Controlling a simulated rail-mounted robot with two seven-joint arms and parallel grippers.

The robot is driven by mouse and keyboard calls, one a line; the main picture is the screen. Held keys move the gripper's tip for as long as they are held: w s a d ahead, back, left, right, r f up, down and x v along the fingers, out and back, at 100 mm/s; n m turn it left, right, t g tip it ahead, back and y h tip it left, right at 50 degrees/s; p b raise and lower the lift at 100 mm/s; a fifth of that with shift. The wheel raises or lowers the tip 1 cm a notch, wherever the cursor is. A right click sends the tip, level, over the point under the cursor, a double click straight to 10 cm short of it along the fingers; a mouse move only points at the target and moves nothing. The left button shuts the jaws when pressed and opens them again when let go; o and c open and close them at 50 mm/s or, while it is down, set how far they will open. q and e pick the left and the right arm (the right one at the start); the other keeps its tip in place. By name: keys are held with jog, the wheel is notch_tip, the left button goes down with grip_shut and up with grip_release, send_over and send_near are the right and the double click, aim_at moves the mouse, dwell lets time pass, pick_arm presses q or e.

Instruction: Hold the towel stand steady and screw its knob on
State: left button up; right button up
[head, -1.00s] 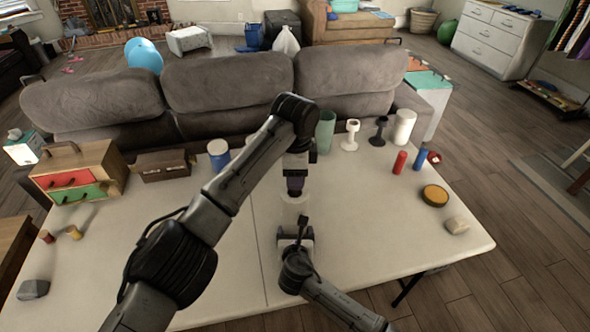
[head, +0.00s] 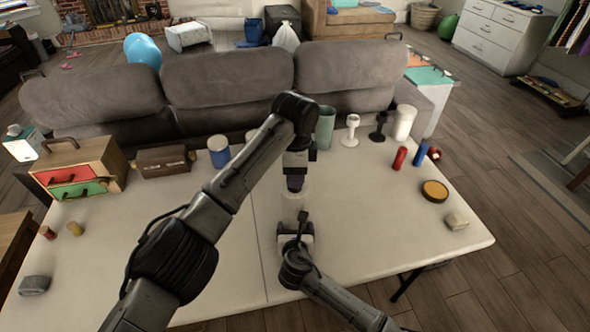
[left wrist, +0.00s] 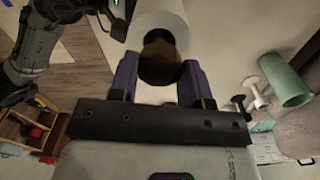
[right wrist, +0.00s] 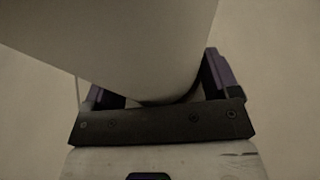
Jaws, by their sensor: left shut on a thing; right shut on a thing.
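The towel stand (head: 293,200) shows in the head view as a pale upright cylinder near the table's middle, partly hidden by my grippers. My left gripper (head: 295,184) is above it, pointing down. In the left wrist view, the dark brown rounded knob (left wrist: 160,60) sits between the left fingers (left wrist: 158,82), in line with the end of the white cylinder (left wrist: 163,16). I cannot tell how far the knob is screwed on. My right gripper (head: 296,232) is at the stand's near side, low down. In the right wrist view, its fingers (right wrist: 165,90) are closed around the stand's pale body (right wrist: 140,45).
The white table (head: 370,225) holds a drawer box (head: 75,172), a blue can (head: 219,151), a green cup (head: 325,128), white and black goblets, a white cylinder (head: 404,122), red and blue cylinders and a round orange-topped tin (head: 434,191). Bare tabletop lies right of the stand.

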pick_arm(q)
jog(key=shift+f, duration=0.25)
jog(key=o, duration=0.5)
pick_arm(e)
jog(key=c, duration=0.5)
pick_arm(q)
jog(key=o, duration=0.4)
pick_arm(e)
jog(key=shift+o, duration=0.2)
pick_arm(q)
jog(key=shift+r, duration=0.15)
jog(key=shift+r, duration=2.15)
jog(key=o, duration=0.5)
